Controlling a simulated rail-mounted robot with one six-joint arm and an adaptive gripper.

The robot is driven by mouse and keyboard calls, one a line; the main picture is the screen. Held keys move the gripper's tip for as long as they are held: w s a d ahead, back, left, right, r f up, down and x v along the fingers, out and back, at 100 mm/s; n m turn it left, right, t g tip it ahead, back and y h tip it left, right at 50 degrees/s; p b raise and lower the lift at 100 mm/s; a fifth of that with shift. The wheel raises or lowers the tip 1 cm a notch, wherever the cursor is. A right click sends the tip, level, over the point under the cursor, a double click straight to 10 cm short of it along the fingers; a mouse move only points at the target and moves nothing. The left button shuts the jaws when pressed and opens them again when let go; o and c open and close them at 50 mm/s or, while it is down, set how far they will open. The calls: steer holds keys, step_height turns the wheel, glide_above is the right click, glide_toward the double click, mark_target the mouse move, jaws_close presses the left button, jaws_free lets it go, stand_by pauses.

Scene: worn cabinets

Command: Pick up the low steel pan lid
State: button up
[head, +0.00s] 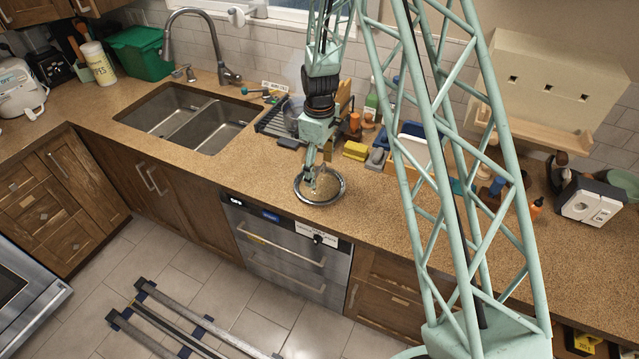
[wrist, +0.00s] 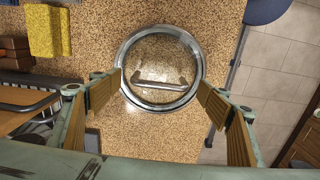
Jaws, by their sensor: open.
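The low steel pan lid (head: 320,201) lies flat on the speckled countertop near its front edge, below the tip of my gripper in the head view. It has a steel rim, a see-through middle and a bar handle; in the wrist view the lid (wrist: 161,103) fills the space ahead of the fingers. My gripper (wrist: 160,90) is open, with one wood-coloured finger pad on each side and nothing between them. In the head view my gripper (head: 312,182) hangs over the lid. I cannot tell whether the fingers touch the rim.
A yellow sponge (head: 355,150) and a grey object (head: 376,158) lie behind the lid. A dish rack (head: 275,122) stands at the back left, beside the double sink (head: 188,121). Bare countertop lies left of the lid. The counter's front edge is close.

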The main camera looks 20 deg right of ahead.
mark_target(320, 179)
steer(key=shift+f, duration=1.25)
steer(key=shift+c, duration=0.3)
steer(key=c, duration=0.9)
